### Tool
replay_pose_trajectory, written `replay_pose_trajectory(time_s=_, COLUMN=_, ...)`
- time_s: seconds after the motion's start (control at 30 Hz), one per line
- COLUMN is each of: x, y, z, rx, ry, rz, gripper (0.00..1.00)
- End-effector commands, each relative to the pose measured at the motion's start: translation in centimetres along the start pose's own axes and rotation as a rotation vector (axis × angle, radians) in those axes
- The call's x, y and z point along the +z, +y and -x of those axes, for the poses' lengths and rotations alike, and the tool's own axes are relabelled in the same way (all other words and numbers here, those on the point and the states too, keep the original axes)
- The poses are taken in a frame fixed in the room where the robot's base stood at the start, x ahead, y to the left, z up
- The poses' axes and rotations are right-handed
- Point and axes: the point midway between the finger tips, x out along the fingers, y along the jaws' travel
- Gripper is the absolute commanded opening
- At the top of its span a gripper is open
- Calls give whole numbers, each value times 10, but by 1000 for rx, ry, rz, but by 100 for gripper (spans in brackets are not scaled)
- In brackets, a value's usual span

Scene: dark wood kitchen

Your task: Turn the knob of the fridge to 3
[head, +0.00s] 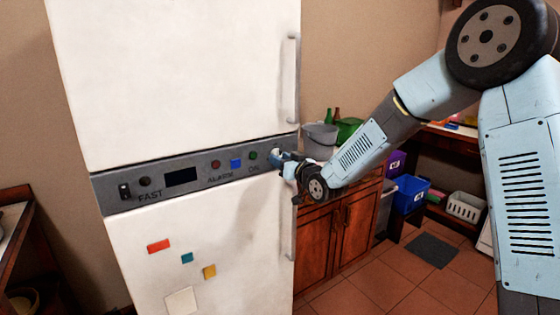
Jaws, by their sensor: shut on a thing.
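The white fridge (180,75) stands at the left centre, with a grey control panel (200,172) between its upper and lower doors. The panel carries a switch, a dark display, coloured buttons and the labels FAST, ALARM and ON. My gripper (277,156) is at the right end of the panel, shut on the knob there. The knob is mostly hidden by the gripper, so its setting and the numbers around it cannot be read.
Vertical handles (291,78) run along the right edge of both doors, close to my gripper. A wooden cabinet (340,235) stands right of the fridge, with a grey bucket (320,140) on top. A blue bin (411,194) and a white basket (465,206) are farther right.

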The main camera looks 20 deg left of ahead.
Motion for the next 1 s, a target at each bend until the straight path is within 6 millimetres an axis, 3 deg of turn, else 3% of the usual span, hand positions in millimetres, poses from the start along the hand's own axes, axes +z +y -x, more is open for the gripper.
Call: replay_pose_trajectory(time_s=1.0, x=2, y=2, z=3, rx=13, ry=-3, rz=-924, gripper=10)
